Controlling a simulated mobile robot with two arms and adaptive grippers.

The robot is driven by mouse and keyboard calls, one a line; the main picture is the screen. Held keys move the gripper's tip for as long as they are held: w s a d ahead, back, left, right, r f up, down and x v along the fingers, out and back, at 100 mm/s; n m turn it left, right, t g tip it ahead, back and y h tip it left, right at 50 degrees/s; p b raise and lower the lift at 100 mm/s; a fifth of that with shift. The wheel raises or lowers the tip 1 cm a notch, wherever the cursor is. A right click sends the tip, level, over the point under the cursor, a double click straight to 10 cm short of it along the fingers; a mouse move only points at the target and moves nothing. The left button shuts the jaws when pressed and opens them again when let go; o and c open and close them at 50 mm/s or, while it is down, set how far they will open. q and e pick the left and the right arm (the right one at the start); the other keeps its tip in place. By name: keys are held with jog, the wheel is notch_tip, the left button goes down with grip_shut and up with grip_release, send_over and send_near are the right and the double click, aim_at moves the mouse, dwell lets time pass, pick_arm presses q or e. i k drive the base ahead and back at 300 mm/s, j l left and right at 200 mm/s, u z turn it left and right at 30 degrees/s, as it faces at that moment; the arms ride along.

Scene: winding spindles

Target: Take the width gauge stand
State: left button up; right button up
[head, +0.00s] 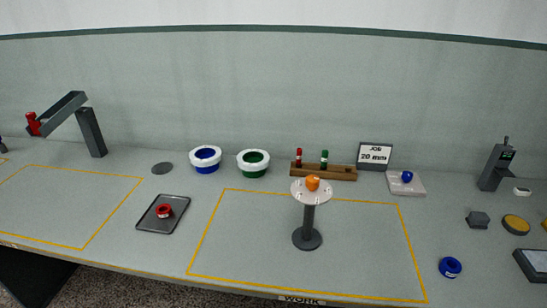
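A dark grey upright device with a slanted body, a small green display and a short knob on top stands at the far right of the bench; it looks like the width gauge stand (494,168), but I cannot read any label on it. Nothing touches it. A dark post stand (309,217) with a round base stands inside the middle yellow outline and carries a white round plate (298,191) with an orange piece (313,183) on top. Neither of my grippers is in view.
A sign (375,155) reads "JOB 20 mm". A wooden rack (340,175) holds red and green pieces. A grey tray (148,222) holds a red spool. A blue ring (450,267) lies front right.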

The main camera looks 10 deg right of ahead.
aim_at(305, 238)
jog(key=j+z, duration=0.35)
jog(key=k+j+z, duration=0.1)
jog(key=j+z, duration=0.3)
jog(key=j, duration=0.2)
